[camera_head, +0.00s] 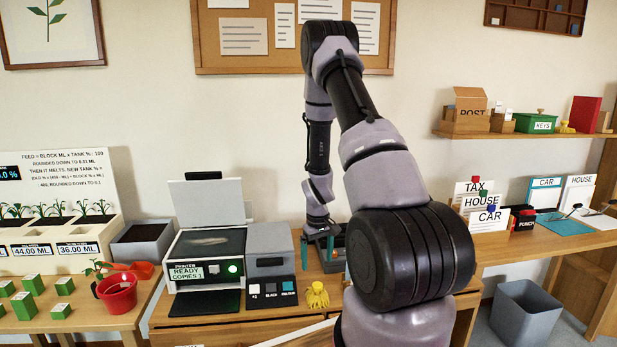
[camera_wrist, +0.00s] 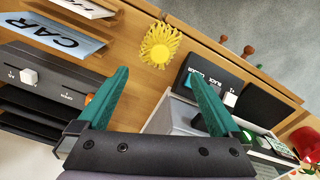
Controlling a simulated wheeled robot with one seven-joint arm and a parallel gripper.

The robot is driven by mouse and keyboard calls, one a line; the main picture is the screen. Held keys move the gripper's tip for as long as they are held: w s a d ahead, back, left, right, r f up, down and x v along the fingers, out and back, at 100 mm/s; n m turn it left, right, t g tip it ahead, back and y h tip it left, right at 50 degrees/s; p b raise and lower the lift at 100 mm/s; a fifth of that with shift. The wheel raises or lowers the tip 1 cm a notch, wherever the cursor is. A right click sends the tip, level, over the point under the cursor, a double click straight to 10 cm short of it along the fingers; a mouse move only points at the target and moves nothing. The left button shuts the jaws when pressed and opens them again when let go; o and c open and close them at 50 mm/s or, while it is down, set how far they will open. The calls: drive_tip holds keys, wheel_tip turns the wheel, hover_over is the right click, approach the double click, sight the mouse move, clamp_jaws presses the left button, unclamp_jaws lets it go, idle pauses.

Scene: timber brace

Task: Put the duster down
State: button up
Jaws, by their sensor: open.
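The duster is most likely the yellow, spiky-edged thing (camera_head: 317,295) on the wooden desk, in front of the printer's right end. In the wrist view the yellow thing (camera_wrist: 160,46) lies on bare wood, past and between my fingertips. My gripper (camera_head: 317,250) has teal fingers and points down over the desk, behind the yellow thing in the head view. In the wrist view my gripper (camera_wrist: 158,76) is open, its fingers wide apart with nothing held between them. The yellow thing is apart from both fingers.
The printer (camera_head: 207,262) and its control panel (camera_head: 271,272) stand left of my gripper. A grey device with a switch (camera_wrist: 30,76) and a CAR sheet (camera_wrist: 52,38) lie to the left in the wrist view. A red pot (camera_head: 117,294) stands on the left table.

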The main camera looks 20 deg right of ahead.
drive_tip(key=s+a+r+m+t, duration=0.15)
drive_tip(key=a+r, duration=0.25)
drive_tip(key=r, duration=1)
drive_tip(key=s+a+r+m+t, duration=0.1)
drive_tip(key=a+r+t, duration=0.15)
drive_tip(key=r, duration=1.15)
drive_tip(key=s+a+r+m+t+y, duration=0.1)
drive_tip(key=s+a+r, duration=0.2)
drive_tip(key=s+r, duration=0.5)
drive_tip(key=s+a+r+m+t+y, duration=0.1)
drive_tip(key=s+a+r, duration=0.3)
drive_tip(key=s+r, duration=0.4)
drive_tip(key=shift+s+m+t, duration=0.35)
drive_tip(key=shift+s+t, duration=0.25)
drive_tip(key=shift+s, duration=0.05)
drive_tip(key=shift+d+r, duration=0.1)
